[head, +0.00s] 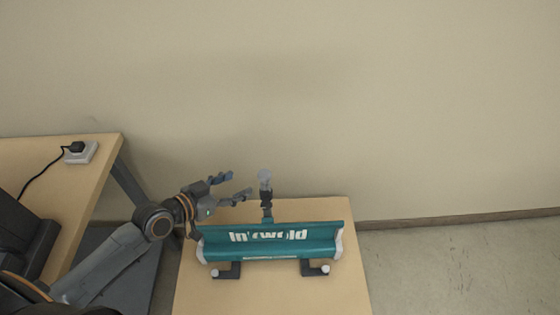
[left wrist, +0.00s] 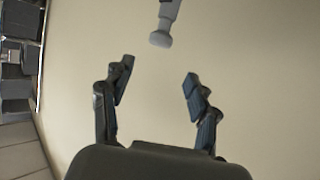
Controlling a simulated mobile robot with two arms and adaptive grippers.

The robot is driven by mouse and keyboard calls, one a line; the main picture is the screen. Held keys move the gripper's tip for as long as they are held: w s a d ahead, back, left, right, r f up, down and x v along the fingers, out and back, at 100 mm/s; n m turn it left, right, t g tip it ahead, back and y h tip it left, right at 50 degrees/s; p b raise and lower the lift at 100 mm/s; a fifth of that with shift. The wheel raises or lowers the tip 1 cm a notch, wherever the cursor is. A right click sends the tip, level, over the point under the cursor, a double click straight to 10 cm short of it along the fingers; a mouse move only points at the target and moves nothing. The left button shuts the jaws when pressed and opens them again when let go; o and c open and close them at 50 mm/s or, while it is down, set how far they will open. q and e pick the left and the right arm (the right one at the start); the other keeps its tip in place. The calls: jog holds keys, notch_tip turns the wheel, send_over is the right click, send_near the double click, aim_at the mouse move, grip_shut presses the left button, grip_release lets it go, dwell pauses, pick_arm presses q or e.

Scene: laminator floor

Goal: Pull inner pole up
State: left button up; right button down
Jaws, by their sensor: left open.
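In the left wrist view the grey knob (left wrist: 160,39) shows at the top, beyond the fingertips. My left gripper (head: 240,184) is open and empty, just left of the pole and apart from it. In the left wrist view its two fingers (left wrist: 158,78) are spread wide with nothing between them. My right gripper is in neither view.
The banner base rests on black feet on a wooden table (head: 272,290). A plain wall (head: 430,110) is close behind. The floor (head: 470,265) at the right is clear.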

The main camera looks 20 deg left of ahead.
aim_at(264, 173)
pick_arm(q)
jog(key=p+x, duration=0.1)
jog(key=x, duration=0.6)
jog(key=shift+w+d+f, duration=0.2)
jog(key=x, duration=0.3)
jog(key=shift+w+d+f, duration=0.2)
jog(key=shift+w, duration=0.1)
jog(key=c, duration=1.1)
grip_shut()
jog(key=shift+r, duration=0.1)
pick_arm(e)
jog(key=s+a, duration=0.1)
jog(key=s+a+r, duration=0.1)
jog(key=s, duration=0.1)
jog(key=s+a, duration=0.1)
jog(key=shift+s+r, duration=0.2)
